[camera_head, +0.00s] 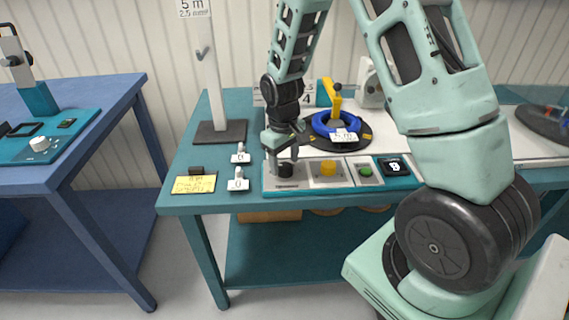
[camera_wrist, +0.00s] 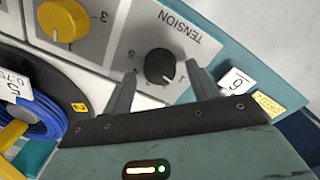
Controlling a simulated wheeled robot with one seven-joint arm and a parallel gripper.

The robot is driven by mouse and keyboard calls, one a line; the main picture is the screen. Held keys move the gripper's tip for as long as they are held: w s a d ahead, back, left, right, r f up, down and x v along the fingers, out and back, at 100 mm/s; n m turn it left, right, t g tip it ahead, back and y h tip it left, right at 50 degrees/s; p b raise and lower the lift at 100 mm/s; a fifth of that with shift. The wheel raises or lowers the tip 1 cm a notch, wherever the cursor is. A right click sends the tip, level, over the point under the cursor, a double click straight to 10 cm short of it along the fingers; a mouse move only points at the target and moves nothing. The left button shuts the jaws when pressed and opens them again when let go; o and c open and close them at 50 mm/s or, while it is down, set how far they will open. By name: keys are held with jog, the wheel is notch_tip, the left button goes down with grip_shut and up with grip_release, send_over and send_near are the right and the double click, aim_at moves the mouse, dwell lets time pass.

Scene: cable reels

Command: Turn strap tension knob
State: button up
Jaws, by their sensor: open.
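The tension knob (camera_wrist: 160,67) is black with a pale pointer mark, on a grey panel lettered TENSION, with scale numbers around it. In the head view the knob (camera_head: 286,170) is at the left end of the control panel on the teal bench. My gripper (camera_wrist: 162,71) is open, with one fingertip on each side of the knob in the wrist view. A gap shows between the knob and each finger. In the head view my gripper (camera_head: 284,155) is just above the knob; its fingertips are partly hard to make out.
A yellow knob (camera_wrist: 63,20), a green button (camera_head: 365,171) and a display (camera_head: 393,167) share the panel. Behind stands a blue cable coil (camera_head: 333,124) on a black turntable. Small number tags (camera_head: 238,182) and a yellow note (camera_head: 194,184) lie left of the panel.

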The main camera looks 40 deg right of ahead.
jog(key=shift+f, duration=0.75)
jog(key=c, duration=1)
jog(key=m+p, duration=0.1)
jog(key=m, duration=0.2)
jog(key=shift+r+m, duration=0.1)
jog(key=shift+m, duration=0.3)
jog(key=shift+w+m+p, duration=0.1)
jog(key=shift+m+p, duration=0.6)
jog(key=shift+m, duration=1.2)
